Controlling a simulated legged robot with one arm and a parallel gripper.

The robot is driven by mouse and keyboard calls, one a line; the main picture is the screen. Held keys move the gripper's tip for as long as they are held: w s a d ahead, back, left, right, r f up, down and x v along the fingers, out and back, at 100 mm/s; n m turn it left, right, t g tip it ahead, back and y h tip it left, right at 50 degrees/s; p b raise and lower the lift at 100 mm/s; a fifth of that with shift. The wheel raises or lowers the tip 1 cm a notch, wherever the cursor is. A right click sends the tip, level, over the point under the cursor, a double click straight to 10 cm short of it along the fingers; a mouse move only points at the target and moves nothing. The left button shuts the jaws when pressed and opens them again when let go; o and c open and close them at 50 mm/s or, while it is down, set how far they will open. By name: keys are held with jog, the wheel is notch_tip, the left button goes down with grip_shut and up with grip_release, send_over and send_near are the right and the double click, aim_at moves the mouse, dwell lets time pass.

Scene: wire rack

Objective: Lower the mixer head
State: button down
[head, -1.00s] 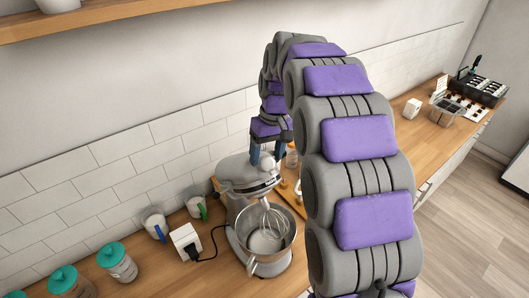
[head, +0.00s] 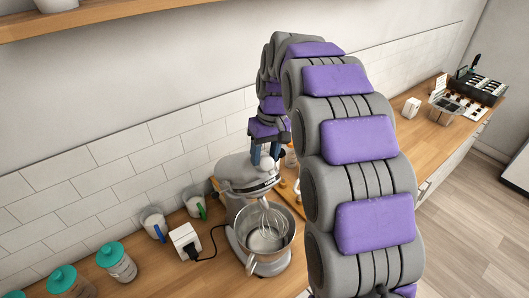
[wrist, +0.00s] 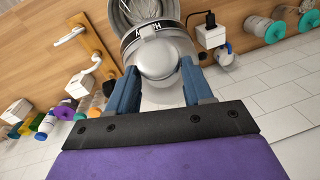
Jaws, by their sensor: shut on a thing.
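The silver stand mixer stands on the wooden counter, its mixer head (head: 240,172) above the metal bowl (head: 283,238). The wire whisk (head: 266,220) hangs from the head at a slant, over the bowl opening. The head's exact tilt is hard to read. My gripper (head: 265,160) comes down onto the head from above. In the wrist view the blue fingers of my gripper (wrist: 160,70) sit on either side of the rounded end of the mixer head (wrist: 157,60), shut on it. My purple and grey arm hides part of the counter behind.
A white socket box (head: 186,240) with a black plug and cable is left of the mixer. Mugs (head: 154,224) and teal-lidded jars (head: 116,262) stand along the tiled wall. A wooden board (head: 289,196) lies behind the mixer.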

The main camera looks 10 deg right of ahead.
aim_at(270, 168)
jog(key=shift+t+y, duration=0.3)
jog(key=shift+t, duration=0.3)
jog(key=shift+s+d+f+b, duration=0.3)
jog(key=shift+s+f+b, duration=0.3)
jog(key=shift+s+b, duration=0.2)
jog(key=shift+s+d+f+b, duration=0.3)
jog(key=shift+s+f+b, duration=0.3)
jog(key=shift+s+b, duration=0.15)
jog(key=c, duration=0.8)
grip_release()
jog(key=o, duration=0.3)
jog(key=shift+a, duration=0.2)
jog(key=shift+o, duration=0.2)
jog(key=shift+r, duration=0.1)
jog(key=shift+w+d+r, duration=0.1)
jog(key=shift+d+r, duration=0.05)
jog(key=shift+r, duration=0.35)
jog(key=v, duration=1.6)
jog(key=shift+p, duration=0.4)
